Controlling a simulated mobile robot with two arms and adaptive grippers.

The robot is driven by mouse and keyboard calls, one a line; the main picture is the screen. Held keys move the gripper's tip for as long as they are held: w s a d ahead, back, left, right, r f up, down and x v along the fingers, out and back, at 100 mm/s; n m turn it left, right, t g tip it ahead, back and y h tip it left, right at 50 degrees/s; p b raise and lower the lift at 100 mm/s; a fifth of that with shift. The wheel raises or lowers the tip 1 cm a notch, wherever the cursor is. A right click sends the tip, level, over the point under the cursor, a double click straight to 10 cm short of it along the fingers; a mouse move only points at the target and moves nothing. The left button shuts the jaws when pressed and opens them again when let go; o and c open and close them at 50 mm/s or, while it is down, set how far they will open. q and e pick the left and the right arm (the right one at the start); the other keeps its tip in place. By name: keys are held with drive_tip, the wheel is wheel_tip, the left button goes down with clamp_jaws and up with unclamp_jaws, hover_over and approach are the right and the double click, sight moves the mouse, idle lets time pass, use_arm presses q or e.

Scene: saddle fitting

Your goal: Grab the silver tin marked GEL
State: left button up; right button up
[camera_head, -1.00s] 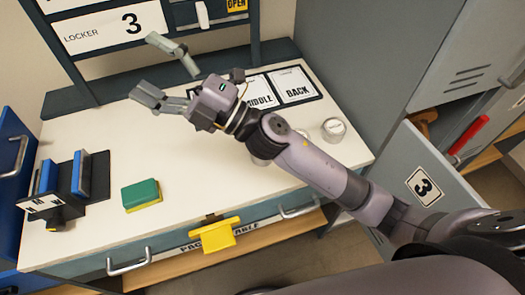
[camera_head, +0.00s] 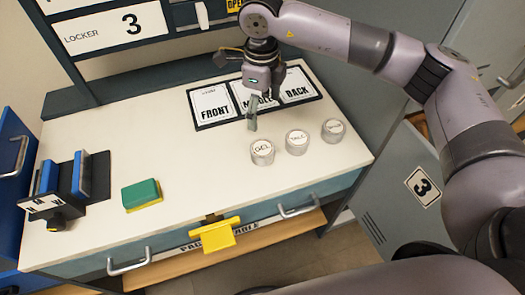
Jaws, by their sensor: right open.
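The silver tin marked GEL (camera_head: 262,153) stands upright on the white bench top, the leftmost of three similar tins. My right gripper (camera_head: 252,118) points down above the bench, a little behind and to the left of the GEL tin in the picture, over the FRONT/MIDDLE/BACK board. It holds nothing that I can see and is apart from the tin. One finger shows clearly; the other is mostly hidden. My left gripper is not in view.
Two more tins, one marked TALC (camera_head: 297,142) and another (camera_head: 333,130), stand close to the right. The label board (camera_head: 213,106) lies behind. A green and yellow sponge (camera_head: 142,195) and a dark rack (camera_head: 92,178) are at left. An open locker door (camera_head: 400,190) stands at right.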

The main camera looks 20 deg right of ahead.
sight(262, 148)
wheel_tip(262, 148, down, 12)
drive_tip(key=p, duration=0.2)
drive_tip(key=shift+r+p, duration=0.2)
drive_tip(key=shift+p, duration=0.2)
wheel_tip(262, 148, down, 5)
drive_tip(key=shift+s+r+p, duration=0.1)
drive_tip(key=shift+p, duration=0.9)
drive_tip(key=shift+f, duration=0.25)
drive_tip(key=shift+c, duration=0.4)
drive_tip(key=c, duration=1.3)
drive_tip(key=shift+r, duration=0.1)
